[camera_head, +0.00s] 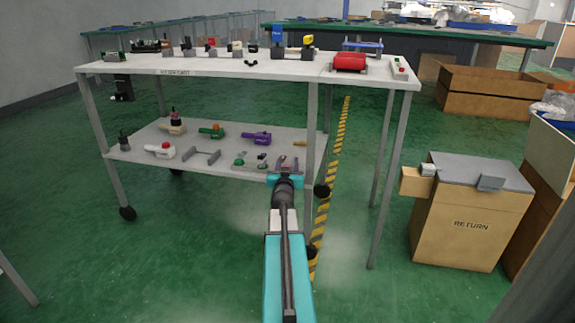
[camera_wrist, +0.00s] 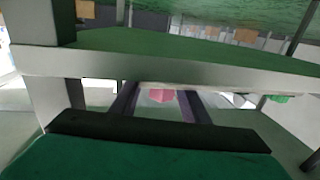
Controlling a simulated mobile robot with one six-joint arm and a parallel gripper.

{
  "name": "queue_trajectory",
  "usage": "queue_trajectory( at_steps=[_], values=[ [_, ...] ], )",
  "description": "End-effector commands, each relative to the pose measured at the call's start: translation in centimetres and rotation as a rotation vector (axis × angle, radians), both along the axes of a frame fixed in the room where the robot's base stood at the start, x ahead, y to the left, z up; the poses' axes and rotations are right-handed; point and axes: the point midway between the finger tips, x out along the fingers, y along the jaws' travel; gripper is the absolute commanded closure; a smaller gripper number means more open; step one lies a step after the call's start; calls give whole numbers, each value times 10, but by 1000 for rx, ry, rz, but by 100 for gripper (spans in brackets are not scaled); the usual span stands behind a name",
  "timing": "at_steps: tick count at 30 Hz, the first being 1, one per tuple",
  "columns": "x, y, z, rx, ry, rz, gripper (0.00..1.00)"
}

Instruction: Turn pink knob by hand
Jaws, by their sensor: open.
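The pink knob (camera_wrist: 162,95) shows in the wrist view between the two dark fingers of my gripper (camera_wrist: 158,105), slightly beyond them. Its lower part and mount are hard to make out. In the head view my gripper (camera_head: 288,164) is at the front right edge of the cart's lower shelf (camera_head: 225,160), and it hides most of the knob there. The fingers are apart, with a gap on each side of the knob. I cannot tell whether either finger touches it.
A purple fixture (camera_head: 257,139), a green fixture (camera_head: 212,131) and several others stand on the lower shelf. The crowded top shelf (camera_head: 215,67) is above my gripper. A cart leg (camera_head: 311,130) stands close on the right. Open floor lies in front.

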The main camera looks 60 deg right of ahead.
Motion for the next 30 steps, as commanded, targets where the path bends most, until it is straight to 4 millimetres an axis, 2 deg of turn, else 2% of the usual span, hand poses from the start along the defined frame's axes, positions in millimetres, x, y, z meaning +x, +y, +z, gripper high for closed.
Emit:
queue_trajectory(
  at_steps=[6,17,25,27,30],
  values=[
    [5,-11,0,-1,0,0,58],
    [6,-12,1,-1,0,0,58],
    [6,-12,1,-1,0,0,100],
    [5,-6,0,0,0,0,99],
    [5,-11,0,0,0,-2,99]
  ],
)
